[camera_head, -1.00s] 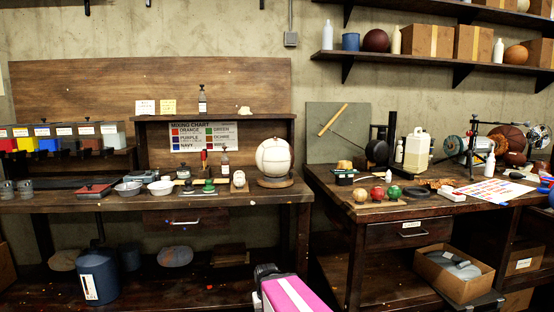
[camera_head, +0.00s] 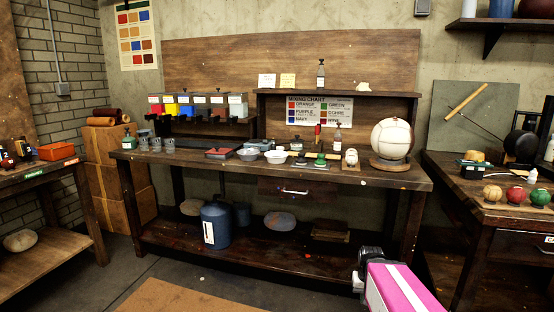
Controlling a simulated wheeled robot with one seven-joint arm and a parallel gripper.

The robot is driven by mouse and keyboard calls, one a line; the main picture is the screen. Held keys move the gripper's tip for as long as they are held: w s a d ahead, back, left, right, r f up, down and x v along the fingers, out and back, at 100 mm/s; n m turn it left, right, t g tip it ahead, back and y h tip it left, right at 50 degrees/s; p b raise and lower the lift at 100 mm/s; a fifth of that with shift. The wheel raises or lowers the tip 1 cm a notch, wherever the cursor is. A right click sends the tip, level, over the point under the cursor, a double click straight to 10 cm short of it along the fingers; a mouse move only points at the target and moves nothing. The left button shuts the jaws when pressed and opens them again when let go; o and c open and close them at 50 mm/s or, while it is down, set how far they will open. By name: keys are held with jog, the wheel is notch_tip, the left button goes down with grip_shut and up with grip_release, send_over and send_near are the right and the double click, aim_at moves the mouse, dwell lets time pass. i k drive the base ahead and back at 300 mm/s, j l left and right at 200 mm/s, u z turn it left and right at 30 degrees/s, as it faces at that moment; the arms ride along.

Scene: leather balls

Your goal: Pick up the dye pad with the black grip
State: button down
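Several small pads sit on the middle workbench. A green pad (camera_head: 320,161) has a dark upright grip. Just left of it is another small dark pad (camera_head: 301,160), whose grip colour I cannot make out. A flat red-topped item (camera_head: 220,153) lies further left, with a small dark spot on top. I cannot tell for certain which of these is the pad with the black grip. My magenta arm with a white stripe shows at the bottom right. The dark end on it (camera_head: 371,257) seems to be my gripper, well short of the bench; its fingers cannot be made out.
The middle workbench (camera_head: 270,182) also holds bowls (camera_head: 276,156), a white ball on a stand (camera_head: 391,138) and colour bins (camera_head: 200,105). A right bench (camera_head: 470,200) carries small balls. A left bench (camera_head: 50,175) stands nearby.

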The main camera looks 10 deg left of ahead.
aim_at(300, 161)
jog(key=i+j+u, duration=0.7)
